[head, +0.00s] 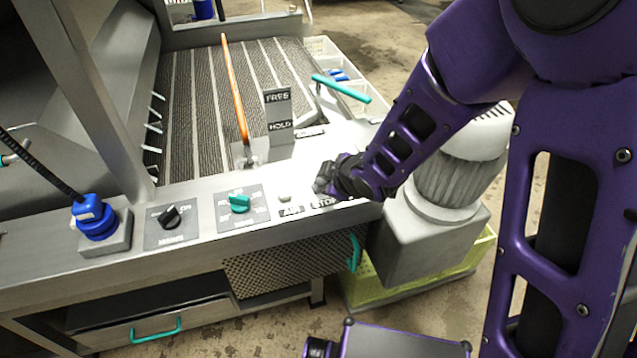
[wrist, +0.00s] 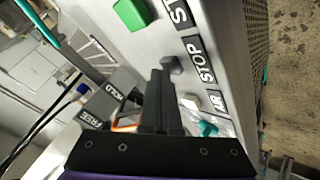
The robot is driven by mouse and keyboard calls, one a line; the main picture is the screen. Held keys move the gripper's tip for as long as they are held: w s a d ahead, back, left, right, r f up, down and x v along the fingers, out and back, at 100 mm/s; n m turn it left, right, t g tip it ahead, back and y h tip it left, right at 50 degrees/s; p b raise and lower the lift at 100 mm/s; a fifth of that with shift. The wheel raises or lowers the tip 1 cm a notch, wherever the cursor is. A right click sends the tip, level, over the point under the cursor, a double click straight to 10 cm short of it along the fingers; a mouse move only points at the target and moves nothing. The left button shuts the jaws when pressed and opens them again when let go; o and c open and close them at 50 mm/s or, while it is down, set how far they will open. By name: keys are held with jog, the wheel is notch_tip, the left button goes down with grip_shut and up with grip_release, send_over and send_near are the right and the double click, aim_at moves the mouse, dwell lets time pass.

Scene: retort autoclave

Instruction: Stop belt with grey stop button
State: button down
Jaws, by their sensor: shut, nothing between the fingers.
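The grey stop button (wrist: 173,65) sits on the metal panel beside the STOP label (wrist: 194,49) in the wrist view. My gripper (wrist: 160,74) is shut and empty, its fingertips right by the grey button. I cannot tell whether they touch it. In the head view my gripper (head: 322,186) is low over the right end of the panel, just above the STOP label (head: 324,203), and hides the grey button. The slatted belt (head: 195,100) lies behind the panel. A green button (wrist: 132,14) is beside the grey one in the wrist view.
A small pale button (head: 284,198) is left of my gripper. An orange lever (head: 235,90) and a FREE/HOLD plate (head: 278,115) stand behind. A motor (head: 430,235) is at right.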

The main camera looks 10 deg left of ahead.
jog(key=shift+r, duration=0.1)
jog(key=shift+r+p, duration=0.75)
jog(key=shift+r, duration=0.05)
notch_tip(320, 180, up, 5)
jog(key=p, duration=0.4)
jog(key=shift+r, duration=0.1)
dwell(0.6)
